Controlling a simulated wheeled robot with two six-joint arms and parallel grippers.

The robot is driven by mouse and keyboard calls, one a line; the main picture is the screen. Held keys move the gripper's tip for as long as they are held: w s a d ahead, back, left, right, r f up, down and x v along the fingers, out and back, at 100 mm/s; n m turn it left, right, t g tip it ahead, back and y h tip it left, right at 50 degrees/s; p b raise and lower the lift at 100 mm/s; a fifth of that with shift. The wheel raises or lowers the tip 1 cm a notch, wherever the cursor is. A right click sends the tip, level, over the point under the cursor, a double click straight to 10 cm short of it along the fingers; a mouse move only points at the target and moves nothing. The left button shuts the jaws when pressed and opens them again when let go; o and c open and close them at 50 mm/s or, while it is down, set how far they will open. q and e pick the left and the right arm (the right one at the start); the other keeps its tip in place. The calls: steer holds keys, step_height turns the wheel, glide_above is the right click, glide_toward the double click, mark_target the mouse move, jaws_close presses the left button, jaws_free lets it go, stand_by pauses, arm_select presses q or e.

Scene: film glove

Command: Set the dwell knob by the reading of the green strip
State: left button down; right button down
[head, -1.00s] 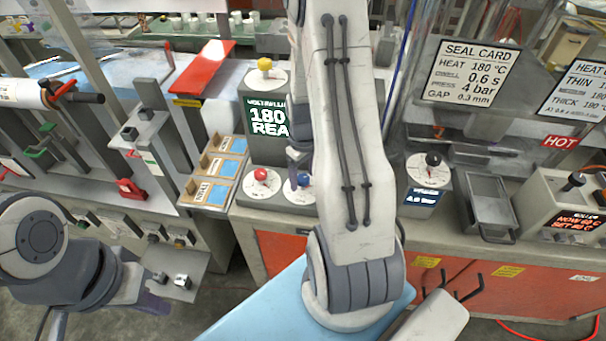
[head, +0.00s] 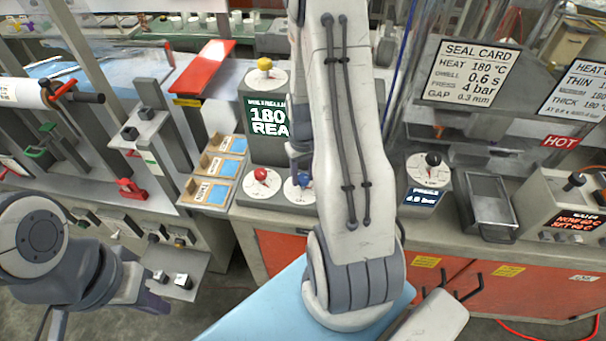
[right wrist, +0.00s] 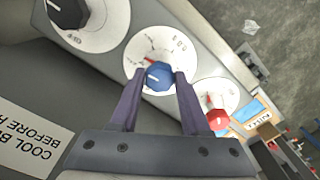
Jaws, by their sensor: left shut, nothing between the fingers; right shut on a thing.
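A blue knob (right wrist: 158,75) on a white dial (right wrist: 151,48) is between the fingers of my right gripper (right wrist: 160,82) in the right wrist view. The gripper is shut on it, and the dial has a red mark beside the knob. In the head view the blue knob (head: 304,180) shows partly behind my right arm. The seal card (head: 468,73) reads heat 180 °C, dwell 0.6 s, press 4 bar, gap 0.3 mm.
A red knob (head: 261,175) sits left of the blue one, and a yellow knob (head: 264,65) tops the unit whose display (head: 266,117) reads "180 REA", cut off by my arm. A black knob (head: 433,160) stands right, above a 4.0 bar display. The sign (head: 561,141) reads HOT.

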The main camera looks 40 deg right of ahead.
mark_target(303, 178)
steer(key=m, duration=0.3)
steer(key=shift+m, duration=0.4)
steer(key=shift+w+m, duration=0.1)
steer(key=shift+m, duration=1.7)
steer(key=shift+c, duration=1.9)
jaws_free()
steer(key=shift+r, duration=0.1)
step_height(303, 178, up, 10)
steer(key=b, duration=0.1)
steer(key=shift+r, duration=0.15)
